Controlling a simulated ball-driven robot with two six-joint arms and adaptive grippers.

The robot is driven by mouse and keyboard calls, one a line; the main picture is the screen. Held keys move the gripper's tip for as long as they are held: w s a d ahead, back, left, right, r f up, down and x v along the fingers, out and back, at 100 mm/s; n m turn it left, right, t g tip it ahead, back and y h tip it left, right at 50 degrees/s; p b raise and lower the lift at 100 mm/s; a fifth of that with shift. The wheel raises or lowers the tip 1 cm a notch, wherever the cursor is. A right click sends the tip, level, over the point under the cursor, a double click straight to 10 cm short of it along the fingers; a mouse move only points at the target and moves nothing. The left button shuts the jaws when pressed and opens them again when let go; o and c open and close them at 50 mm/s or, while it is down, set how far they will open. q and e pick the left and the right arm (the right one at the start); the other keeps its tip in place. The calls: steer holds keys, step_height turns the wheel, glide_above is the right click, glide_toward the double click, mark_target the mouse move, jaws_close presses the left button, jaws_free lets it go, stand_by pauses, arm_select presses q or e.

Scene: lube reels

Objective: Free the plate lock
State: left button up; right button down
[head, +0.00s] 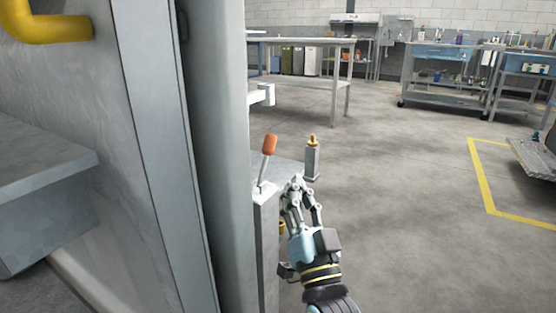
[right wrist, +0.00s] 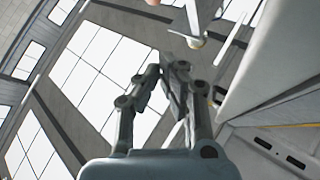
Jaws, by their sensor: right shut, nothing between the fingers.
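A lever with an orange handle (head: 269,145) stands tilted slightly on a grey cabinet (head: 265,225) beside the large grey column. I cannot tell for sure whether this lever is the plate lock. My right gripper (head: 296,184) is just right of the lever's base, with its fingers closed and empty, apart from the handle. In the right wrist view the closed fingertips (right wrist: 168,68) point up towards bright ceiling panels. A pale rod-like part shows beyond them at the top, cut off by the frame. My left gripper is not in view.
A grey post with a brass top (head: 312,158) stands just behind my right gripper. A large grey column (head: 220,150) and machine wall fill the left side. A work table (head: 310,42) and a cart (head: 445,75) stand farther back.

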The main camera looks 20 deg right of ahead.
mark_target(265, 160)
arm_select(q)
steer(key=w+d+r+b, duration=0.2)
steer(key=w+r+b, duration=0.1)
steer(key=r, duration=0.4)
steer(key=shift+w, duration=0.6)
arm_select(e)
steer(key=w+r, duration=0.3)
steer(key=w, duration=0.8)
steer(key=shift+d+r, duration=0.25)
steer(key=shift+d, duration=0.05)
steer(key=shift+w, duration=0.1)
steer(key=shift+w+d+f, duration=0.2)
steer(key=shift+w+d, duration=0.25)
steer(key=shift+d, duration=0.2)
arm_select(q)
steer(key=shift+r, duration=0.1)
